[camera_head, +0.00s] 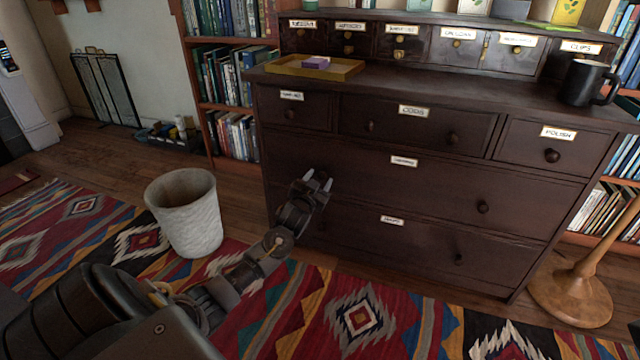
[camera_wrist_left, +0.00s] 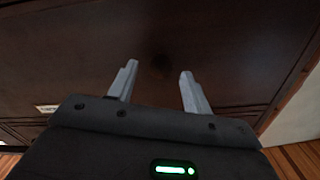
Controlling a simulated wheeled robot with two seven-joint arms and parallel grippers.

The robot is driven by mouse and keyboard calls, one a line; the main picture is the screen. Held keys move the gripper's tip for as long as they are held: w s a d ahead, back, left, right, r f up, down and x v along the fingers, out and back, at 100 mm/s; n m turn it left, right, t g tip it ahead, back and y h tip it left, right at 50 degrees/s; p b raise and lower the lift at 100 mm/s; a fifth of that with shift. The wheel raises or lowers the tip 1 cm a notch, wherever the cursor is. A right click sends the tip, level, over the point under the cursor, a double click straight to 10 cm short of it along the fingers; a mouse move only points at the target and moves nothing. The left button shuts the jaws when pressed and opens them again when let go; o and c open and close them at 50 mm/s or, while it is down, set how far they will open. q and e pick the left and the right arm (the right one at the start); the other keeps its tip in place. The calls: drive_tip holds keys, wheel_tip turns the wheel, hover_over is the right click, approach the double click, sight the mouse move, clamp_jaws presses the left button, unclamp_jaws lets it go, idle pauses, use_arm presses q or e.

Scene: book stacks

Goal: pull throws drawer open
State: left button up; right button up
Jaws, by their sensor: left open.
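The dark wooden chest of drawers (camera_head: 440,150) fills the middle of the head view, with all its drawers shut. Two wide drawers lie below the row of three; the upper wide drawer (camera_head: 430,185) and the lower wide drawer (camera_head: 400,240) carry small labels I cannot read, so I cannot tell which is throws. My left gripper (camera_head: 318,180) is open and appears in front of the left part of the upper wide drawer. In the left wrist view its fingers (camera_wrist_left: 160,85) point at a dark drawer front, with a dim round knob (camera_wrist_left: 160,65) between and beyond them. Nothing is between the fingers.
A white wastebasket (camera_head: 186,212) stands on the patterned rug (camera_head: 360,315) left of my arm. A wooden stand base (camera_head: 570,292) is at the right.

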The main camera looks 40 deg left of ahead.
use_arm(q)
drive_tip(key=shift+x, duration=1)
clamp_jaws()
